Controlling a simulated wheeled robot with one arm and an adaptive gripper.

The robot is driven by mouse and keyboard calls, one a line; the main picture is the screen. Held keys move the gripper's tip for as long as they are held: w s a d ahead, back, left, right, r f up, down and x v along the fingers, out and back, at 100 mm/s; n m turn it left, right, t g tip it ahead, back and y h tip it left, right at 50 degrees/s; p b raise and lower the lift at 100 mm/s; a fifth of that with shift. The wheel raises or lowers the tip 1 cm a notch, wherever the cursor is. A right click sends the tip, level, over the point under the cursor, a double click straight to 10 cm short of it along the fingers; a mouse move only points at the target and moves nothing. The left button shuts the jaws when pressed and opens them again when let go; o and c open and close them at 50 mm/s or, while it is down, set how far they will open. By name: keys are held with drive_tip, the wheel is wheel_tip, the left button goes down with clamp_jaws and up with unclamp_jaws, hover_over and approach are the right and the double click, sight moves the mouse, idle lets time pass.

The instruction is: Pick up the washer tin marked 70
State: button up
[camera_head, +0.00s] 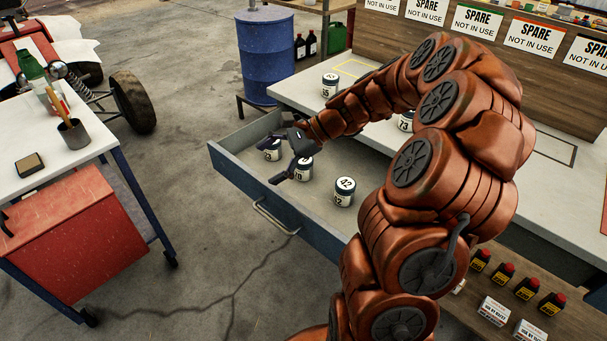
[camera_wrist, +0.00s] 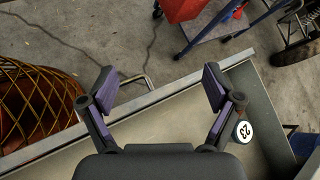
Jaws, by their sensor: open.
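My gripper (camera_head: 272,161) is open and empty above the drawer, with one finger close over this tin in the picture. In the wrist view the spread fingers (camera_wrist: 160,84) have nothing between them, and this tin cannot be seen. A tin marked 23 (camera_head: 272,154) stands to the left; it also shows in the wrist view (camera_wrist: 243,131), right of the fingers. A tin marked 42 (camera_head: 344,196) stands to the right.
The drawer (camera_head: 236,168) has raised walls and a front handle (camera_head: 270,218). Two more tins (camera_head: 330,88) (camera_head: 405,124) stand on the workbench (camera_head: 292,95) above it. A blue barrel (camera_head: 267,55) stands behind. A red cabinet (camera_head: 75,235) sits under the left table.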

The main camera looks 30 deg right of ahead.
drive_tip(key=w+d+f+m+t+b, duration=0.1)
drive_tip(key=w+d+f+m+t, duration=0.25)
drive_tip(key=d, duration=0.55)
drive_tip(key=m+t+h+b, duration=0.2)
drive_tip(key=m+t, duration=0.1)
drive_tip(key=m, duration=0.3)
approach(304, 168)
drive_tip(key=shift+g, duration=0.25)
drive_tip(key=w, duration=0.3)
drive_tip(key=w+d, duration=0.1)
drive_tip(key=w, duration=0.1)
drive_tip(key=shift+x, duration=1.2)
drive_tip(key=x, duration=0.5)
drive_tip(key=shift+s+a, duration=0.2)
drive_tip(key=shift+a, duration=0.2)
drive_tip(key=c, duration=1.3)
drive_tip(key=shift+r, duration=0.2)
drive_tip(key=shift+c, duration=0.2)
